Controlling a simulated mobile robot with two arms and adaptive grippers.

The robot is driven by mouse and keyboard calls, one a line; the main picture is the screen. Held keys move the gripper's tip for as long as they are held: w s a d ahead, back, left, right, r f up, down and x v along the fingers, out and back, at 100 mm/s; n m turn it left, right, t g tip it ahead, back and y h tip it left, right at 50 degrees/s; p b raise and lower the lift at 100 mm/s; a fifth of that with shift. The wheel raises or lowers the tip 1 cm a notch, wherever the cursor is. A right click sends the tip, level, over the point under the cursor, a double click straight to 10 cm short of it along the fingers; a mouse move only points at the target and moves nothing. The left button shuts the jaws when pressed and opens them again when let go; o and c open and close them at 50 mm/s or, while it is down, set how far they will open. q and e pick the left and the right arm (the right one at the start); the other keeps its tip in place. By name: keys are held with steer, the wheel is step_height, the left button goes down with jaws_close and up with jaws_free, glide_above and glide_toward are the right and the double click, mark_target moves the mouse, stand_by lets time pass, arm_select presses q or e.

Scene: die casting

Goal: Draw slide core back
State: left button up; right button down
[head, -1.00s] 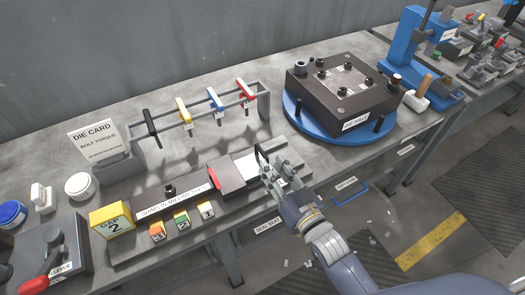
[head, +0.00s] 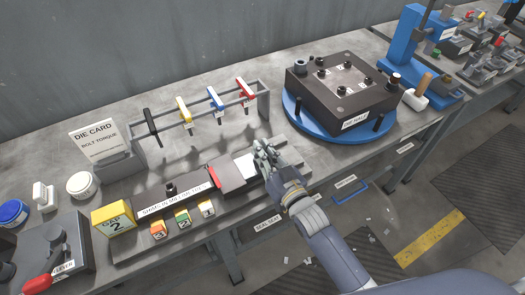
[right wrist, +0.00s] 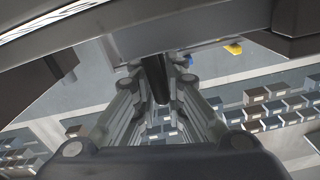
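The slide core (head: 228,179), a block with a red part and a pale top plate (head: 246,163), sits on a rail on the bench beside the long shim bar. My right gripper (head: 264,153) is at the right end of this slide, over its black handle. In the right wrist view the dark handle bar (right wrist: 158,76) stands between the two fingertips, which look closed against it. The fingers hide most of the handle in the head view. My left gripper is not in view.
A rack of coloured-handled tools (head: 213,103) stands behind the slide. The die half (head: 345,92) sits on a blue turntable at the right. Numbered shim blocks (head: 182,217) and a yellow gap block (head: 113,219) are at the front left. The rails (head: 284,141) right of the slide are clear.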

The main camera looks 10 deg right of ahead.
steer(key=w+d, duration=0.1)
steer(key=d, duration=0.2)
steer(key=w+d, duration=0.1)
steer(key=d, duration=0.2)
steer(key=w+d, duration=0.1)
steer(key=d, duration=0.2)
steer(key=shift+w+d+r, duration=0.1)
steer(key=shift+w+d, duration=0.2)
steer(key=shift+d, duration=0.05)
steer(key=c, duration=1.7)
jaws_free()
steer(key=shift+d, duration=0.1)
steer(key=shift+s, duration=0.1)
